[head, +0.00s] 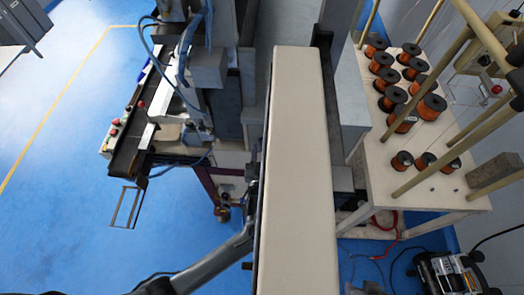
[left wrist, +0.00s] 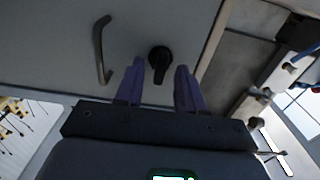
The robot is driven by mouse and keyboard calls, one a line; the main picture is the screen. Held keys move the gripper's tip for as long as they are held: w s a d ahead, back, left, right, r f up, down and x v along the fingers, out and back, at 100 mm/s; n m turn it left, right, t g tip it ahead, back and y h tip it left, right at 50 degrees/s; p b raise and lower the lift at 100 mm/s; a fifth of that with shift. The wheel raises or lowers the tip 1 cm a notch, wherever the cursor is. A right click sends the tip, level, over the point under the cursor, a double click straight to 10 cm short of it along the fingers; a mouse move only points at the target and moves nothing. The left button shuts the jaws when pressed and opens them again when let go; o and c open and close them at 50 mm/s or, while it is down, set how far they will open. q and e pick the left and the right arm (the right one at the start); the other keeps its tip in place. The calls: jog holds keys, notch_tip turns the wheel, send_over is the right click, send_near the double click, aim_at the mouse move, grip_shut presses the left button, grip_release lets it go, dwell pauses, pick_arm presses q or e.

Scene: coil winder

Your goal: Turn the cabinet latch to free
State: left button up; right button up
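The cabinet latch (left wrist: 160,60) is a small black knob with a short lever, on a grey cabinet door (left wrist: 60,45) in the left wrist view. The lever hangs roughly downward in that picture. My left gripper (left wrist: 160,72) is open, with its two purple fingers on either side of the latch. I cannot tell whether they touch it. In the head view my left arm reaches up from the bottom left to the left side of the tall, beige-topped cabinet (head: 297,150). The latch is hidden there. My right gripper is in neither view.
A dark bar handle (left wrist: 101,50) is on the door left of the latch. In the head view a winding machine (head: 150,130) stands left, and a table (head: 378,170) with several copper spools stands right. Blue floor (head: 70,215) is free at lower left.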

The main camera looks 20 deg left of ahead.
pick_arm(q)
jog(key=shift+c, duration=0.3)
grip_shut()
jog(key=shift+r+m+p, duration=0.15)
jog(key=shift+m+p, duration=0.75)
jog(key=shift+m, duration=0.1)
jog(key=m+p, duration=0.2)
jog(key=m, duration=0.3)
jog(key=m+p, duration=0.3)
jog(key=m, duration=0.2)
jog(key=m+p, duration=0.2)
jog(key=m, duration=0.3)
jog(key=shift+d+f+m, duration=0.15)
jog(key=shift+f+m, duration=0.15)
